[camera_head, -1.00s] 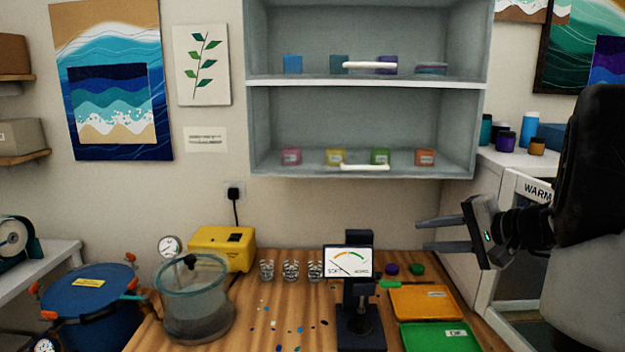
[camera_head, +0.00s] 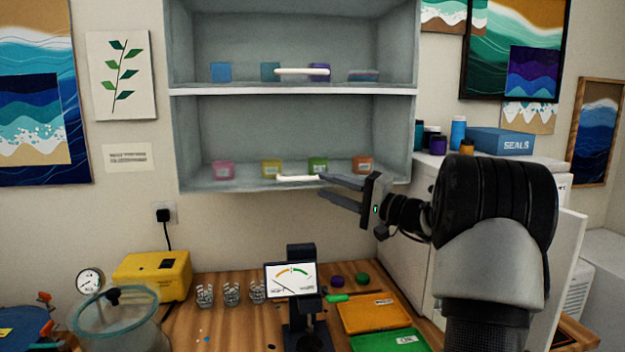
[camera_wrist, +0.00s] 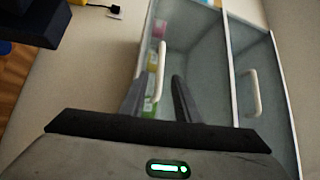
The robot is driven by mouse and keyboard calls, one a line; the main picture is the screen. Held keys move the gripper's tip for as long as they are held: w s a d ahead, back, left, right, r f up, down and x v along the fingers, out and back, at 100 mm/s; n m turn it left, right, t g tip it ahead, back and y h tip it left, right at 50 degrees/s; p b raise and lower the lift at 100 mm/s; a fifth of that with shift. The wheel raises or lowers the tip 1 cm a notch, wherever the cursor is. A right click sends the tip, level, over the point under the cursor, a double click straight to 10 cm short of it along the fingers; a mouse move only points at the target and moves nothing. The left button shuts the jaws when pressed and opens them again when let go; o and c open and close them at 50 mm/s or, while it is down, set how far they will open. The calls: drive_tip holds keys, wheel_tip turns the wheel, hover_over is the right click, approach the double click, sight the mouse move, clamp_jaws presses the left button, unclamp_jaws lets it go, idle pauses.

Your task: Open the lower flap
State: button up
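The wall cabinet has two compartments, each with a clear front flap and a white bar handle. The lower flap (camera_head: 240,145) looks shut, with its handle (camera_head: 298,178) along the bottom edge. My gripper (camera_head: 321,185) is open and empty, with its fingertips at the right end of that handle in the head view. In the wrist view the lower handle (camera_wrist: 158,75) shows between the two spread fingers (camera_wrist: 160,80). I cannot tell whether they touch it. The upper handle (camera_wrist: 252,92) is to the right there.
Several small coloured jars stand behind the lower flap, such as a green one (camera_head: 318,165). Below are a gauge on a stand (camera_head: 290,280), a yellow box (camera_head: 152,275) and trays (camera_head: 372,312) on the wooden bench. A white cabinet (camera_head: 405,235) stands to the right.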

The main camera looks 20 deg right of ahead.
sight(309, 179)
drive_tip(key=x, duration=0.5)
drive_tip(key=shift+w+a+p, duration=0.1)
drive_tip(key=shift+w+p, duration=0.05)
drive_tip(key=shift+p, duration=0.15)
clamp_jaws()
